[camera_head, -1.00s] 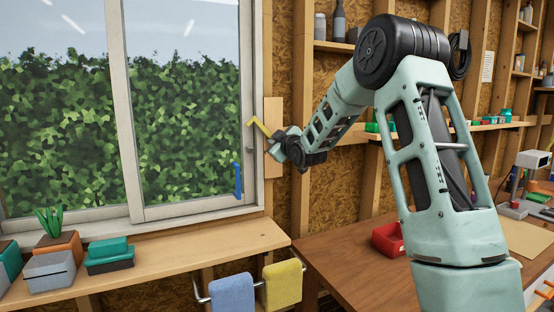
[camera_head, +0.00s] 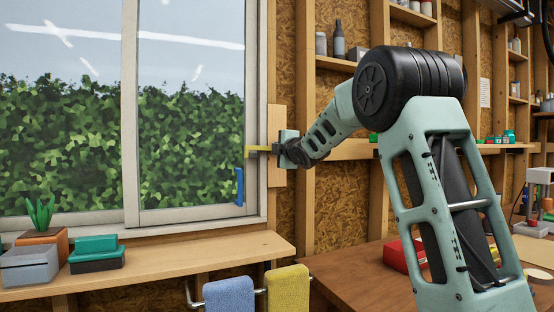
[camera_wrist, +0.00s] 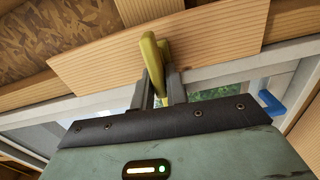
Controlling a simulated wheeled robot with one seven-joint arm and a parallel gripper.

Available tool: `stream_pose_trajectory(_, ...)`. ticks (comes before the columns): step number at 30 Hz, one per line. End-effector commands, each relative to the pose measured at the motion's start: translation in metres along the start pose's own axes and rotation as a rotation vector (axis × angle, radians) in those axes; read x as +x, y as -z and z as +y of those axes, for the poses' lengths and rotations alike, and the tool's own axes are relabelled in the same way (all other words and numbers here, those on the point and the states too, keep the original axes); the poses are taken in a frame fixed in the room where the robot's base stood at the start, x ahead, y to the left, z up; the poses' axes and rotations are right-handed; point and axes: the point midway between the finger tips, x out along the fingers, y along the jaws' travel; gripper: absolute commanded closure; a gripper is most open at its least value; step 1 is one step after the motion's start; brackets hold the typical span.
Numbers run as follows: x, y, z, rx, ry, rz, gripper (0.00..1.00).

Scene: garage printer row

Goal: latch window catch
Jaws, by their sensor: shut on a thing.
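The yellow window catch (camera_head: 258,149) is a lever at the right side of the window frame, by a wooden block (camera_head: 275,120). In the head view it lies about level, its free end pointing left to the frame. My gripper (camera_head: 280,150) is at its right end, shut on it. The wrist view shows the yellow lever (camera_wrist: 152,60) between the two fingers of my gripper (camera_wrist: 161,88), against the wooden block. The sliding window (camera_head: 190,120) has a blue handle (camera_head: 239,187) low on its right side. Whether the lever's tip engages anything is too small to tell.
Below the window a wooden shelf (camera_head: 200,262) holds a potted plant (camera_head: 41,225) and boxes (camera_head: 97,255). Blue (camera_head: 229,294) and yellow (camera_head: 288,289) towels hang under it. A workbench (camera_head: 350,285) with a red bin (camera_head: 397,255) stands right. Free wall lies below my gripper.

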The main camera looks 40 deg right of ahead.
Motion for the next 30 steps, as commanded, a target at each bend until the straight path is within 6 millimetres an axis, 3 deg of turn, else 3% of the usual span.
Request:
stream_pose_trajectory(20, 0.0001, -0.0005, -0.0024, -0.067, 0.003, -0.001, 1.0)
stream_pose_trajectory(21, 0.0001, -0.0005, -0.0025, -0.067, 0.003, -0.001, 0.83)
stream_pose_trajectory(23, 0.0001, -0.0005, -0.0024, -0.067, 0.003, -0.001, 0.67)
stream_pose_trajectory(30, 0.0001, -0.0002, -0.0019, -0.065, 0.002, 0.0, 0.67)
